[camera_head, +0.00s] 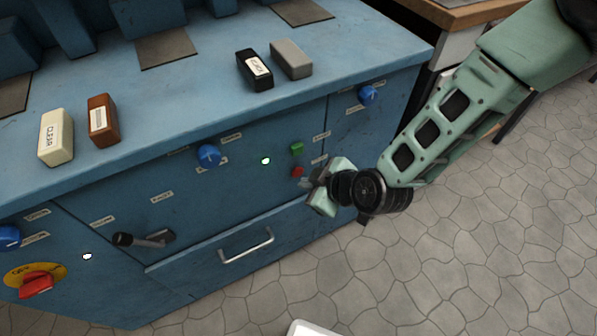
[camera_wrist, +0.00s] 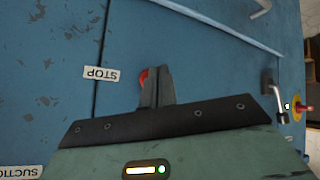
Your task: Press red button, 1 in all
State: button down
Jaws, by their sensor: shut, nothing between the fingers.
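The red button (camera_head: 297,171) is on the blue machine's front panel, just below a green button (camera_head: 297,148). In the wrist view the red button (camera_wrist: 143,76) shows only as a sliver beside the fingertips, the rest hidden behind them. A STOP label (camera_wrist: 101,73) is left of it there. My gripper (camera_head: 306,183) is shut and empty, right in front of the panel beside the red button. Its closed fingers (camera_wrist: 157,72) overlap the button in the wrist view. I cannot tell whether they touch it or whether it is pressed in.
A drawer handle (camera_head: 246,245) and a dark lever (camera_head: 145,239) stick out of the panel. Blue knobs (camera_head: 208,156) and a red switch (camera_head: 37,285) on a yellow plate are also on it. Several blocks, including a black one (camera_head: 254,69), rest on top. Floor at right is clear.

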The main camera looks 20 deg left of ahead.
jog(key=shift+a, duration=0.1)
jog(key=shift+w+a, duration=0.25)
jog(key=shift+w, duration=0.05)
jog(key=shift+w+a, duration=0.25)
jog(key=shift+a, duration=0.1)
dwell(0.8)
jog(key=shift+d, duration=0.1)
jog(key=shift+s+d, duration=0.55)
jog(key=shift+d, duration=0.1)
jog(key=s+d, duration=0.1)
jog(key=d, duration=0.1)
jog(key=s+d, duration=0.1)
jog(key=s, duration=0.1)
jog(key=shift+s+d, duration=0.15)
jog(key=shift+d, duration=0.2)
jog(key=shift+r, duration=0.1)
dwell(0.9)
